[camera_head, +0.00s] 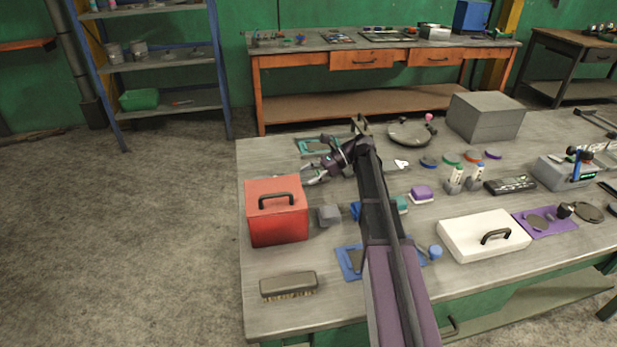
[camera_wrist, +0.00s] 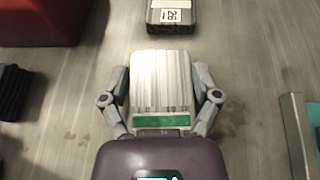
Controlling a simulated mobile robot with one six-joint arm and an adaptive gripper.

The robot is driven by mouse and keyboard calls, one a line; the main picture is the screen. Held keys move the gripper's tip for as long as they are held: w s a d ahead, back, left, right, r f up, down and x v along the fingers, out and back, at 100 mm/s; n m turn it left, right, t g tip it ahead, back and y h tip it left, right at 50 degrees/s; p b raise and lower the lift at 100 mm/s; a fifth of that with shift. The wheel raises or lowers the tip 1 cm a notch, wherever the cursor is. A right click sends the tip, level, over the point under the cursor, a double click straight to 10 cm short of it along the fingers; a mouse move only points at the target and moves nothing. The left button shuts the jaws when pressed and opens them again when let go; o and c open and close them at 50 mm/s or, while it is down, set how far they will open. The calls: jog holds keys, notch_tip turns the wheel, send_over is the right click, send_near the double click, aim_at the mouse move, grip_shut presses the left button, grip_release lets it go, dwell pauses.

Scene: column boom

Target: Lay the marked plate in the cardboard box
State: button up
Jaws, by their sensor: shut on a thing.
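My gripper (camera_head: 313,172) is over the far left part of the near table, behind the red box. In the wrist view my gripper (camera_wrist: 162,100) has one finger on each side of a pale, ridged metal plate (camera_wrist: 160,80) with a green band across its near end. I take this for the marked plate; it is shut between the fingers. The plate is hard to make out in the head view. I cannot make out a brown cardboard box in either view.
A red box (camera_head: 277,212) with a handle stands near my gripper; a small grey block (camera_head: 329,215) is beside it. A teal frame (camera_head: 319,145) lies behind. A large grey box (camera_head: 486,118), white case (camera_head: 484,236) and brush (camera_head: 288,285) are also on the table.

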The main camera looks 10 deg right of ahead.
jog(key=shift+f, duration=0.2)
jog(key=o, duration=1.1)
jog(key=shift+o, duration=0.2)
jog(key=shift+d, duration=0.1)
jog(key=p+v, duration=0.4)
jog(key=v, duration=0.7)
jog(key=shift+w+d+r, duration=0.1)
jog(key=shift+d+r, duration=0.15)
jog(key=shift+r, duration=0.05)
jog(key=shift+p+v, duration=0.45)
jog(key=shift+v, duration=0.55)
jog(key=shift+f, duration=0.1)
